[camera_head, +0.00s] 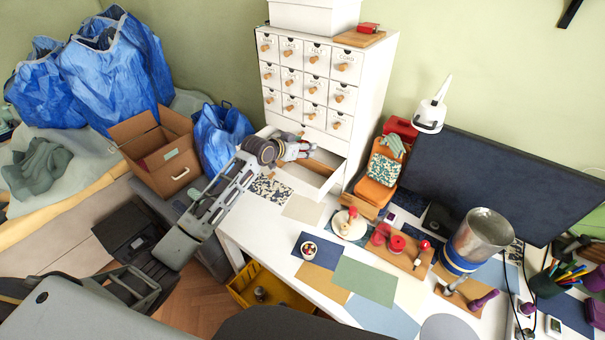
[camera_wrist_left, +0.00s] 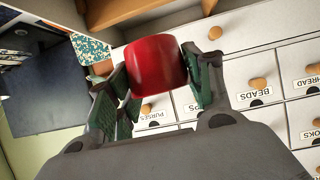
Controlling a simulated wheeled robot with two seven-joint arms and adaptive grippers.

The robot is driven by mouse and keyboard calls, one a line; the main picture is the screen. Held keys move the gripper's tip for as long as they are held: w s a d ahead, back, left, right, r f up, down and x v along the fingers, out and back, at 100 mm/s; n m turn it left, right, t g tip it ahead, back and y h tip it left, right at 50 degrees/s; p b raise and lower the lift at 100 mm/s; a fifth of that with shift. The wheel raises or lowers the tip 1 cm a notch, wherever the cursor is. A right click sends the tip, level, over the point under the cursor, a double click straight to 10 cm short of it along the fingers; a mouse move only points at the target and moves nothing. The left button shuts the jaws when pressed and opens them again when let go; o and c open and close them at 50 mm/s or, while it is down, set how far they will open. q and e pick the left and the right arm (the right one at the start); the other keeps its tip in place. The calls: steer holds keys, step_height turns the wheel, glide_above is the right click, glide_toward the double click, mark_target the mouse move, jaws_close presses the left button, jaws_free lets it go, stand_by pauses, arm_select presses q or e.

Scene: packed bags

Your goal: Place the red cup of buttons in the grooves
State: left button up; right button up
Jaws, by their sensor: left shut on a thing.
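My left gripper (camera_head: 293,150) reaches in from the left, above the open drawer (camera_head: 322,172) at the bottom of the white cabinet. In the left wrist view its two green-grey fingers (camera_wrist_left: 160,88) are shut on the sides of a red cup (camera_wrist_left: 157,66). Only the cup's smooth outer wall shows clearly; its contents are hidden. Another small cup of buttons (camera_head: 309,249) stands on the dark blue mat on the desk. I cannot make out the grooves. My right gripper is not in view.
The white cabinet (camera_head: 310,85) with labelled drawers stands behind my left gripper. An orange box and patterned pouch (camera_head: 383,172), round tray (camera_head: 349,224), metal tin (camera_head: 478,240) and dark monitor (camera_head: 480,175) stand to the right. The green mat (camera_head: 364,280) is clear.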

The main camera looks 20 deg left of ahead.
arm_select(q)
steer(key=shift+f+b, duration=0.45)
steer(key=shift+f, duration=0.3)
steer(key=shift+f+b, duration=0.7)
steer(key=shift+f, duration=0.15)
step_height(320, 180, down, 3)
steer(key=b, duration=0.2)
steer(key=shift+r+b, duration=0.1)
steer(key=shift+b, duration=0.2)
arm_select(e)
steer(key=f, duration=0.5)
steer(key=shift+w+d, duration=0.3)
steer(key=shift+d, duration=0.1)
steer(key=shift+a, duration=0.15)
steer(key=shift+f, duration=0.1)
arm_select(q)
steer(key=shift+f+b, duration=1.8)
steer(key=shift+f, duration=0.05)
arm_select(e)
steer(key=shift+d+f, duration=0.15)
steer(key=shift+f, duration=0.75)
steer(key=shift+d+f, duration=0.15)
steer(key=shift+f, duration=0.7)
arm_select(q)
steer(key=shift+f, duration=0.35)
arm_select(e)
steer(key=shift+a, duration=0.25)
